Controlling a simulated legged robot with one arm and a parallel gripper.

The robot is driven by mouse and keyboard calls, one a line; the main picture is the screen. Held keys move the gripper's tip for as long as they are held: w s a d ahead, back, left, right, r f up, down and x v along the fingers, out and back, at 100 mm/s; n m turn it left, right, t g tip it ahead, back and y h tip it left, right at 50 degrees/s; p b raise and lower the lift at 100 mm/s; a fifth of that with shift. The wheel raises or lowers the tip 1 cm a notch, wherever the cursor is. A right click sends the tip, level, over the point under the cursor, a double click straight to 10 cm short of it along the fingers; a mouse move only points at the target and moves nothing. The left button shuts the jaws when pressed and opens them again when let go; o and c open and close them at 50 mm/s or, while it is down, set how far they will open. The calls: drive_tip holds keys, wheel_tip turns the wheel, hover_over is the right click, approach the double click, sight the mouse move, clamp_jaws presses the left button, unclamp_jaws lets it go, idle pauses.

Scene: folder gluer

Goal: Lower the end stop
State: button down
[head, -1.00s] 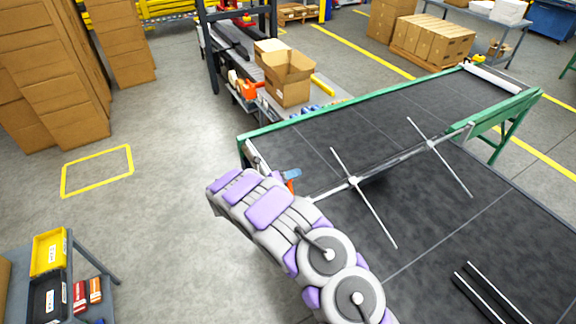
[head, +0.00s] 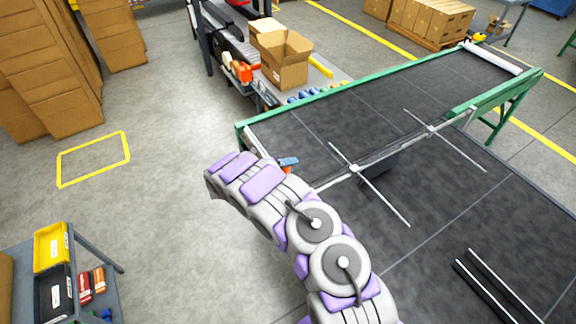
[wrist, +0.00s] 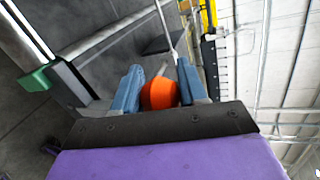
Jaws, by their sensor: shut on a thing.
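The end stop is a grey bar (head: 400,146) across the dark conveyor belt, with two thin cross rods (head: 385,196) and a dark plate (head: 378,166) at its middle. The bar (wrist: 112,36) and what looks like the plate (wrist: 158,44) also show in the wrist view. My gripper (head: 289,163) is at the bar's near left end, by the belt's edge. In the wrist view its blue fingers (wrist: 160,92) are shut on an orange handle (wrist: 159,94), which sits between them. My arm hides part of the belt's edge and the handle's mounting.
The conveyor has a green frame (head: 335,97) along its far side. A bench with an open carton (head: 286,62) stands behind. A cart with bins (head: 50,248) is at lower left. The floor between is clear.

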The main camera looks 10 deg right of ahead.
drive_tip(key=shift+s+f, duration=0.15)
drive_tip(key=shift+f, duration=0.2)
drive_tip(key=c, duration=1)
unclamp_jaws()
drive_tip(key=o, duration=0.3)
drive_tip(key=shift+w+a, duration=0.15)
drive_tip(key=shift+w, duration=0.05)
drive_tip(key=shift+r, duration=0.1)
drive_tip(key=shift+a+r, duration=0.1)
drive_tip(key=shift+r, duration=0.05)
drive_tip(key=b+v, duration=0.2)
drive_tip(key=v, duration=1.5)
drive_tip(key=shift+a+f, duration=0.15)
drive_tip(key=shift+f, duration=0.1)
drive_tip(key=shift+s, duration=0.1)
